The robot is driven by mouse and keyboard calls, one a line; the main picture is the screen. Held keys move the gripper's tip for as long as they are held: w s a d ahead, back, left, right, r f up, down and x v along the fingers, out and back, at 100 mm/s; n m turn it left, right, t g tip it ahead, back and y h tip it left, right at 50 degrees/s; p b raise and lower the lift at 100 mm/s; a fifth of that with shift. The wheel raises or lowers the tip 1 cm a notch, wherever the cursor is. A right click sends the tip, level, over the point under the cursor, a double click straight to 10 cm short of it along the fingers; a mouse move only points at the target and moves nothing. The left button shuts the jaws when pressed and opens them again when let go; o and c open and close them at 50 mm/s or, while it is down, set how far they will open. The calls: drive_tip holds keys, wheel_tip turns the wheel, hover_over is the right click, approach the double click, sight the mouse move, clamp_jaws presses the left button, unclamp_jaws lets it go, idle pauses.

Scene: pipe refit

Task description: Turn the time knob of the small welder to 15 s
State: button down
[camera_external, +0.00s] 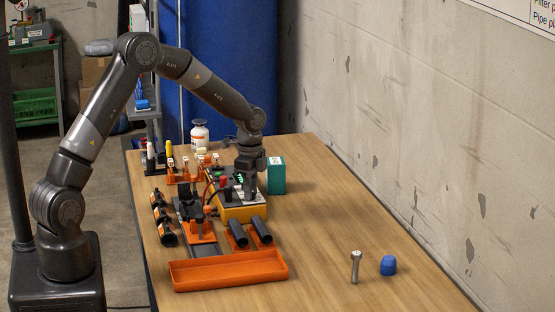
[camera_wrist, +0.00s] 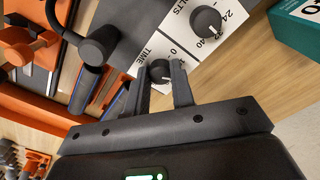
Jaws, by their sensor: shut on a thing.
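The small welder (camera_external: 241,213) is a yellow and dark box on the wooden table, below my gripper in the outside view. Its white panel shows in the wrist view, with the word TIME beside a small dark time knob (camera_wrist: 159,70). A pale pointer mark shows on the knob, but its exact reading is too small to tell. My gripper (camera_wrist: 158,72) is shut on the time knob, one finger on each side. It also shows in the outside view (camera_external: 246,178), pointing down at the welder's top. The fingers hide part of the TIME scale.
The larger dark VOLTS knob (camera_wrist: 205,22) sits close beside the fingers. A teal box (camera_external: 276,175) stands right of the welder. An orange tray (camera_external: 228,279), black pipes (camera_external: 238,234) and a clamp rig (camera_external: 196,228) lie in front and left. The table's right side is mostly clear.

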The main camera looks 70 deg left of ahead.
drive_tip(key=shift+m, duration=1.4)
drive_tip(key=c, duration=1.2)
unclamp_jaws()
drive_tip(key=shift+c, duration=0.2)
drive_tip(key=shift+r, duration=0.1)
wheel_tip(320, 180, up, 11)
